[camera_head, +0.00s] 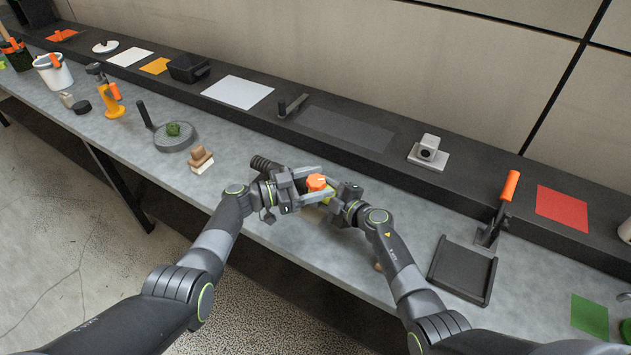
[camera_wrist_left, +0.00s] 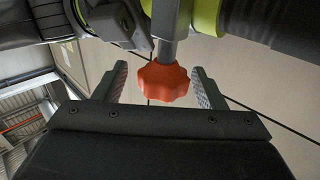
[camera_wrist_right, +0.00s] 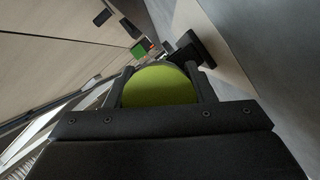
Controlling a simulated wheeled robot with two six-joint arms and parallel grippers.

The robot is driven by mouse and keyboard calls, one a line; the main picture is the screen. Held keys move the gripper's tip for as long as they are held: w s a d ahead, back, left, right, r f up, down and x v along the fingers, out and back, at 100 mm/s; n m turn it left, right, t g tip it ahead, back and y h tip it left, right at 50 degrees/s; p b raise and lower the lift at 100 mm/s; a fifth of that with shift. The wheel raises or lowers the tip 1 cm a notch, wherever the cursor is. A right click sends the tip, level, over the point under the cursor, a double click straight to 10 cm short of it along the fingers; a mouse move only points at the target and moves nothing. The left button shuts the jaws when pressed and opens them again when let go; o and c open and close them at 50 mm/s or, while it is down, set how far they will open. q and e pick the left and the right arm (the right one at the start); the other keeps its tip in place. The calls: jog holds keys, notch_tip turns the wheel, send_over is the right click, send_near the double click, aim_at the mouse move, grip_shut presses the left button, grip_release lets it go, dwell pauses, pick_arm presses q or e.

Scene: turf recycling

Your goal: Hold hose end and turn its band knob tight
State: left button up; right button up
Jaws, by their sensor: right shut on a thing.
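The orange band knob (camera_head: 316,183) stands near the counter's front, on a yellow-green band at the hose end (camera_head: 328,195). A black ribbed hose part (camera_head: 262,163) shows behind my left gripper (camera_head: 304,182). In the left wrist view the lobed knob (camera_wrist_left: 163,80) on its grey stem lies between the left fingers, with a gap on both sides, so that gripper is open around it. My right gripper (camera_head: 332,198) is shut on the hose end; its yellow-green face (camera_wrist_right: 160,87) fills the space between the fingers in the right wrist view. The grippers hide much of the hose.
A brown-and-white brush (camera_head: 201,160) and a round grey plate with a handle (camera_head: 175,139) lie to the left. A black tray (camera_head: 462,270) lies to the right. A dark raised shelf (camera_head: 345,128) runs behind. The counter between is mostly free.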

pick_arm(q)
jog(key=shift+a, duration=0.15)
jog(key=v, duration=1.1)
jog(key=shift+a, duration=0.4)
jog(key=shift+s, duration=0.15)
